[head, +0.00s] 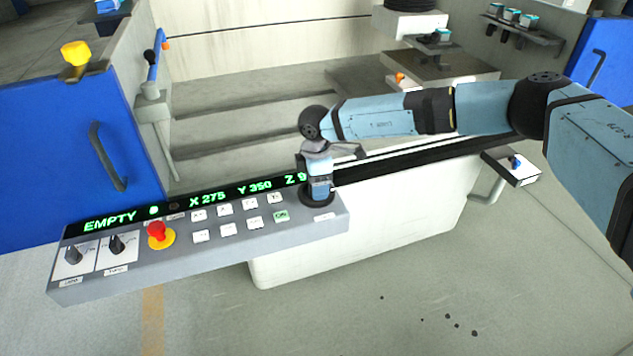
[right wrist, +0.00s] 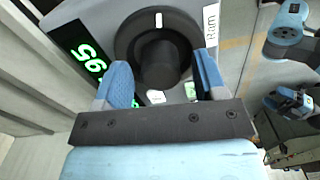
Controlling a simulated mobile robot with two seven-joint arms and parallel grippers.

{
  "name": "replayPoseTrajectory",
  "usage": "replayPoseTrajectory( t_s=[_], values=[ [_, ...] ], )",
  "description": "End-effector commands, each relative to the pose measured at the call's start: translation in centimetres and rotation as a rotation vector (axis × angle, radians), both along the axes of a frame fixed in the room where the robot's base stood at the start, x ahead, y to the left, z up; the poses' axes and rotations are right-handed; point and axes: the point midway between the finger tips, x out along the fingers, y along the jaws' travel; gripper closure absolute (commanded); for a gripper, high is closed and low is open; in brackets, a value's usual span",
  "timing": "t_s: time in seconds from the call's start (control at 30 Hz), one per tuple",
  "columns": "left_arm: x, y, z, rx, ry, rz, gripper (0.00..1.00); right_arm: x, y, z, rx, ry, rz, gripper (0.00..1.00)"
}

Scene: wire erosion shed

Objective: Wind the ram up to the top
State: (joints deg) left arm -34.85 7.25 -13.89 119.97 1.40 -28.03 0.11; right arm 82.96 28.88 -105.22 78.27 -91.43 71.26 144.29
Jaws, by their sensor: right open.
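The ram handwheel, a round black knob labelled "Ram" (right wrist: 160,52), fills the top middle of the right wrist view, with a white mark on its rim. In the head view its dark base (head: 317,201) shows at the right end of the grey control panel (head: 190,275). My right gripper (head: 318,186) is over it, pointing down. In the right wrist view, its blue fingers (right wrist: 163,82) are open on either side of the knob's centre post; I cannot tell if they touch it. The green readout (head: 230,195) says EMPTY, X 275, Y 350; the Z value is partly hidden by my gripper.
A red emergency stop (head: 157,232), two dark selector knobs (head: 74,254) and several white buttons (head: 227,229) sit on the panel. The grey tank (head: 250,125) lies behind. A blue door (head: 85,140) stands left.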

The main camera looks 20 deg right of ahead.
Motion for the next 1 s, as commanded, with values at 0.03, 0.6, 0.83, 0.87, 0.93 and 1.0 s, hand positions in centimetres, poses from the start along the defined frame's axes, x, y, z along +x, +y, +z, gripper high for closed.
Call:
replayPoseTrajectory(
  t_s=[0.03, 0.6, 0.83, 0.87, 0.93, 1.0],
  values=[
    [-0.01, 0.00, 0.06, 0.000, -0.001, 0.000, 0.34, 0.00, 0.00, -0.04, 0.000, 0.000, 0.000, 0.35],
    [-0.01, -0.02, 0.15, -0.001, -0.002, 0.000, 0.34, -0.02, 0.03, 0.00, 0.000, 0.001, 0.006, 0.84],
    [-0.05, -0.01, 0.14, -0.001, 0.000, 0.001, 0.34, -0.03, 0.04, -0.02, 0.001, 0.001, 0.067, 0.84],
    [-0.05, -0.01, 0.14, -0.001, 0.001, 0.000, 0.34, -0.04, 0.04, -0.03, 0.001, 0.002, 0.083, 0.84],
    [-0.08, 0.00, 0.15, 0.000, 0.002, 0.000, 0.34, -0.05, 0.03, -0.02, 0.001, 0.002, 0.125, 0.84],
    [-0.08, 0.00, 0.15, -0.001, 0.003, 0.001, 0.34, -0.02, 0.05, 0.03, 0.001, 0.002, 0.176, 0.84]
  ],
)
